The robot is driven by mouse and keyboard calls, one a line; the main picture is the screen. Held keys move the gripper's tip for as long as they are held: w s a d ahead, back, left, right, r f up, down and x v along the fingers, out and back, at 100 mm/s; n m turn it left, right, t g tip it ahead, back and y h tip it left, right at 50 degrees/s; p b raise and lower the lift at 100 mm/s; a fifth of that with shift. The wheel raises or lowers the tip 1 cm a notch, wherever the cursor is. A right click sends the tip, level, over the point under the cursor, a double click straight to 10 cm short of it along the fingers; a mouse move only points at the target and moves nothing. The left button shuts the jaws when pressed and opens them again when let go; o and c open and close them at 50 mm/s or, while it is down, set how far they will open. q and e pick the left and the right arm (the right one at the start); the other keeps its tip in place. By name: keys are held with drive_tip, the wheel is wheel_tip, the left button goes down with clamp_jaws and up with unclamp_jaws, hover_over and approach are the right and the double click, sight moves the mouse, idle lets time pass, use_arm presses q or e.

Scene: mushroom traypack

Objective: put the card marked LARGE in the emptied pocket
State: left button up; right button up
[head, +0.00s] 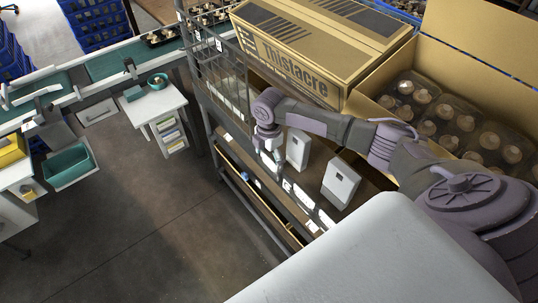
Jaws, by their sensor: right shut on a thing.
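My right gripper (267,141) reaches in from the right over the rack's front edge, pointing down. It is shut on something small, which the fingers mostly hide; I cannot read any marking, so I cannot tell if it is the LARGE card. White cards or labels (304,197) sit in a row along the shelf's front edge, just below and right of the gripper. Their print is too small to read. Which pocket is the emptied one cannot be told. My left gripper is not in view.
Two white boxes (341,182) stand on the shelf (317,165) beside my right forearm. The rack's wire side (222,82) rises left of the gripper. Open floor lies left.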

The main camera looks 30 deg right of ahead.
drive_tip(key=o, duration=0.5)
